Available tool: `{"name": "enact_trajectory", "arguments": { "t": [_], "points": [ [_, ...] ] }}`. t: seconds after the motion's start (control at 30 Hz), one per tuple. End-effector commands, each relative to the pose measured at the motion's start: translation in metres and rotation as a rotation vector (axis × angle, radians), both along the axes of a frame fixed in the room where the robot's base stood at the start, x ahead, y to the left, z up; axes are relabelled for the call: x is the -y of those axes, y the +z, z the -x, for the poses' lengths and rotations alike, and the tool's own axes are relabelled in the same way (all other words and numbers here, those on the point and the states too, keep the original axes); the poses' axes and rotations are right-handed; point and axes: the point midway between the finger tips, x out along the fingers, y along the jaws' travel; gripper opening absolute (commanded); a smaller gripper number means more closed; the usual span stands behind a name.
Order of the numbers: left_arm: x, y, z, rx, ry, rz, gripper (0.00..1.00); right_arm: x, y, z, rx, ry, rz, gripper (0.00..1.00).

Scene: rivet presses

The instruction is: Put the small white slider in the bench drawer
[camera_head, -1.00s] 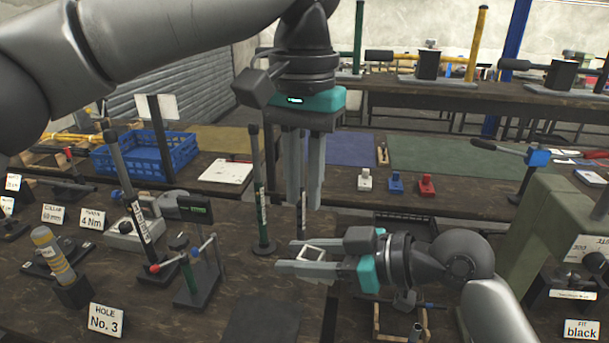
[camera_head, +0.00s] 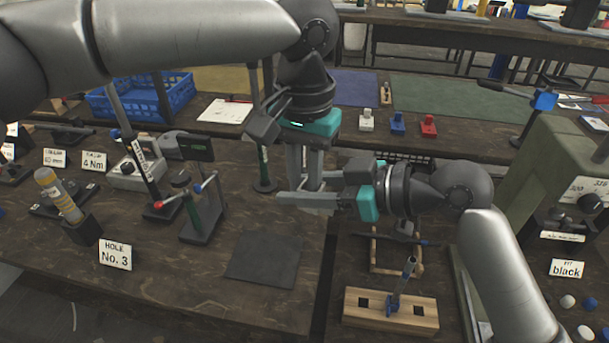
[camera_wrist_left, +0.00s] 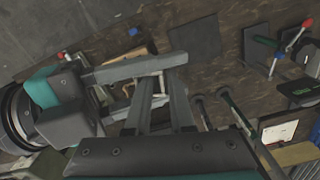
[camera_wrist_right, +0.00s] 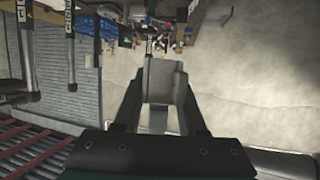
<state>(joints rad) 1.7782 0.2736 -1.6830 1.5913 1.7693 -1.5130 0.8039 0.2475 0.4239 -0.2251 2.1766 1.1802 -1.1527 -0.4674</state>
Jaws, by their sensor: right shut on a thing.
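My right gripper (camera_head: 288,195) points left in the head view, its fingers shut on a small pale piece, seemingly the small white slider (camera_wrist_right: 162,80), which shows between the fingertips in the right wrist view. Its shape is partly hidden. My left gripper (camera_head: 304,178) points down, its two fingers parted, with tips right at the right gripper's fingers. The left wrist view shows the right gripper's finger (camera_wrist_left: 125,70) crossing those tips. I cannot tell whether the left fingers touch the piece. A dark open tray or drawer (camera_head: 405,157) shows partly behind my right arm; I cannot tell which.
White (camera_head: 366,120), blue (camera_head: 397,123) and red (camera_head: 428,125) blocks stand on the far bench. A blue crate (camera_head: 140,100) is at the back left. Upright levers and a green stand (camera_head: 200,215) are left of the grippers. A dark mat (camera_head: 263,257) and wooden block (camera_head: 365,308) lie below.

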Motion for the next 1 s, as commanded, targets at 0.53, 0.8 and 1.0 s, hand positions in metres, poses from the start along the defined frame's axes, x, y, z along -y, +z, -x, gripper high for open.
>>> {"name": "enact_trajectory", "arguments": {
  "t": [0.53, 0.8, 1.0],
  "points": [
    [0.0014, 0.0007, 0.0008, -0.002, -0.002, 0.004, 0.0, -0.0003, 0.0001, 0.0001, 0.0, 0.001, -0.001, 0.0],
    [0.0017, 0.0008, 0.0011, -0.002, -0.003, 0.004, 0.0, -0.0004, 0.0, 0.0001, 0.0, 0.001, -0.001, 0.56],
    [0.0008, 0.0007, 0.0003, -0.001, -0.001, 0.002, 0.0, -0.0002, 0.0001, 0.0, 0.0, 0.0, 0.0, 0.75]
  ]
}}
